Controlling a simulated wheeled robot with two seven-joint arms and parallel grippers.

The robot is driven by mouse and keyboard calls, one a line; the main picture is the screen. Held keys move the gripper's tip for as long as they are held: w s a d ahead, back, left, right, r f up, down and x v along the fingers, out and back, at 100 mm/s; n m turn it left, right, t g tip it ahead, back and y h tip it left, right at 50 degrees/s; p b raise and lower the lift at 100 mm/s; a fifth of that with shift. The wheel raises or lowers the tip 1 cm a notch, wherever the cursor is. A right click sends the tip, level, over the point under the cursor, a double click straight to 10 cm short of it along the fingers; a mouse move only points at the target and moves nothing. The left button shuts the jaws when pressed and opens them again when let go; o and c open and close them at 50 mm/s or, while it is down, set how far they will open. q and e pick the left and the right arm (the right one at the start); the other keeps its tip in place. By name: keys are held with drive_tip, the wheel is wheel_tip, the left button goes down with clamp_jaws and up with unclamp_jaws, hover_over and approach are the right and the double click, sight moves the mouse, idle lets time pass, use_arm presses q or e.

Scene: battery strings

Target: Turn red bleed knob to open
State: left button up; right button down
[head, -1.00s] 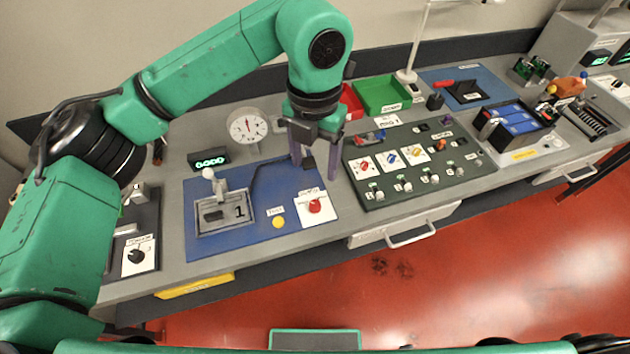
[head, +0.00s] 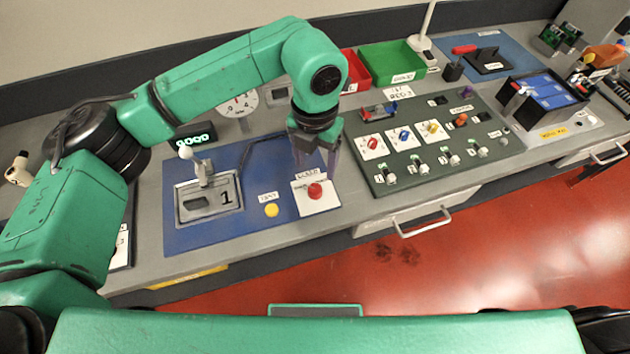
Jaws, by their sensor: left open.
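The red bleed knob (head: 315,190) stands on a white labelled plate (head: 318,207) at the right end of the blue panel (head: 250,219). My left gripper (head: 317,167) points down just behind the knob, on its far side in the head view. Its two dark fingers are apart with nothing seen between them. The fingertips appear close to the plate's back edge; I cannot tell their exact height or whether they touch anything. The knob is in plain view. My right gripper is not in view.
A yellow button (head: 272,210) and a grey lever unit (head: 208,200) share the blue panel. A dark green panel (head: 400,180) with several knobs and switches lies close to the right. A gauge (head: 240,103) stands behind. Red and green bins (head: 391,64) are farther back.

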sight(315, 189)
use_arm(q)
wheel_tip(315, 189, down, 8)
drive_tip(key=shift+r+p, duration=0.1)
drive_tip(key=shift+p, duration=0.9)
drive_tip(key=shift+f, duration=0.55)
clamp_jaws()
